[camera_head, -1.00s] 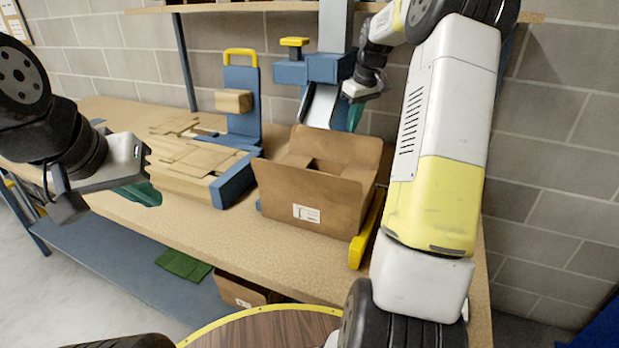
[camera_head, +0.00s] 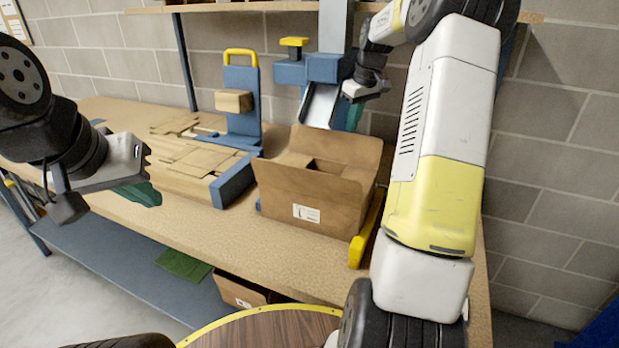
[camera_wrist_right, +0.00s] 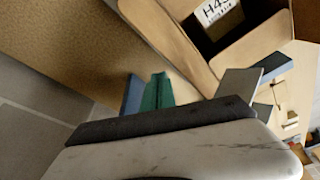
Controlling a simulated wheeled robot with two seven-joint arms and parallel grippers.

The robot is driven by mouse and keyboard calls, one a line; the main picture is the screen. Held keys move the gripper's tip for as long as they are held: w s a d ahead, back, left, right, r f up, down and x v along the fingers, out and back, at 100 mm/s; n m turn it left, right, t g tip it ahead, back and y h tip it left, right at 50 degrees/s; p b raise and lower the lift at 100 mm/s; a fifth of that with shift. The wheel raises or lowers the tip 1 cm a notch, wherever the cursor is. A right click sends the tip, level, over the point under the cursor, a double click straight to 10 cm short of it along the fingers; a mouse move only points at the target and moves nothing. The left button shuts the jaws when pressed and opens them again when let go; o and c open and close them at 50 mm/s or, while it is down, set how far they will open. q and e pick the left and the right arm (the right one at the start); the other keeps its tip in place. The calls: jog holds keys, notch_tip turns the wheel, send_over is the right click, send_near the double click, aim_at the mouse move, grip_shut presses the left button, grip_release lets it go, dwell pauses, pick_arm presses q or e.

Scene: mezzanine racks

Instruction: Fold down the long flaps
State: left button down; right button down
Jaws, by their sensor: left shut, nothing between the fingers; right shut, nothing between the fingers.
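An open brown cardboard box (camera_head: 300,198) stands on the bench, with a white label on its front. Its back long flap (camera_head: 345,150) stands up, leaning outward. The front panel rises to a high edge, and I cannot tell where wall and front flap meet. Inner flaps leave a dark gap in the middle. The wrist view shows the box (camera_wrist_right: 185,50) from above, with a printed label near its dark opening. My right gripper (camera_head: 354,117), green-fingered, is shut and empty behind the back flap, apart from it. My left gripper (camera_head: 140,194) is shut and empty, left of the box.
A stack of flat cardboard (camera_head: 185,165) lies left of the box near a blue stand (camera_head: 241,105). A blue dispenser (camera_head: 312,70) stands behind. A yellow rail (camera_head: 364,235) runs along the box's right side. Bench (camera_head: 240,245) in front is clear.

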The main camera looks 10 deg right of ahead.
jog(key=shift+f, duration=0.1)
jog(key=shift+s+x, duration=0.15)
jog(key=shift+x, duration=0.65)
jog(key=shift+s+x, duration=0.2)
jog(key=shift+x, duration=0.55)
jog(key=shift+d+f, duration=0.1)
jog(key=shift+d, duration=0.05)
jog(key=shift+s+a, duration=0.9)
jog(key=shift+s, duration=0.3)
jog(key=shift+s+a, duration=0.95)
jog(key=shift+s, duration=0.3)
jog(key=shift+s+a, duration=0.9)
jog(key=shift+s, duration=0.3)
jog(key=w+v, duration=0.1)
jog(key=v, duration=0.5)
jog(key=shift+w+a+r, duration=0.2)
jog(key=shift+a+r, duration=0.1)
jog(key=shift+r, duration=0.3)
